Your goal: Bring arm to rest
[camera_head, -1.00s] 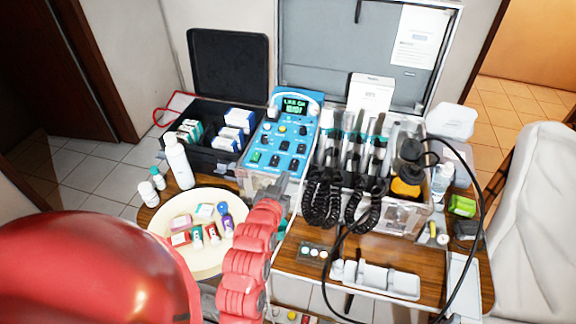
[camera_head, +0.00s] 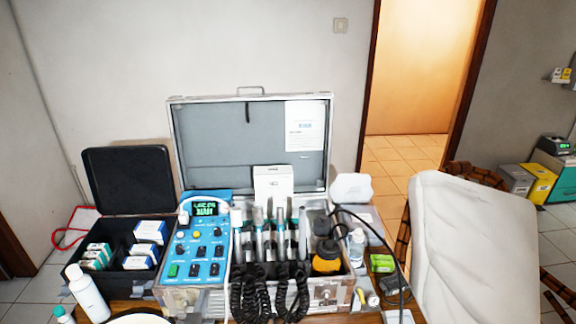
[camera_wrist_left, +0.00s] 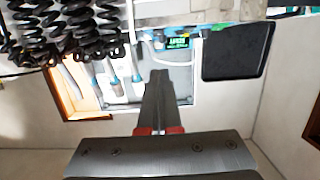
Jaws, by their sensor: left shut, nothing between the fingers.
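My left gripper (camera_wrist_left: 160,76) shows in the left wrist view, its dark fingers together and empty, pointing toward the dental case. In that upside-down view, black coiled cords (camera_wrist_left: 85,28) hang at the upper left and a black lid (camera_wrist_left: 238,50) is at the upper right. The fingertips overlap the case in the picture; their distance from it is unclear. I cannot make out my left gripper in the head view. My right gripper is in neither view.
The open grey case (camera_head: 250,150) holds a blue control unit (camera_head: 200,245) and handpieces on coiled cords. A black box (camera_head: 128,185) with an open lid stands left of it. A white bottle (camera_head: 88,290) is at lower left; a white padded chair (camera_head: 470,245) is at right.

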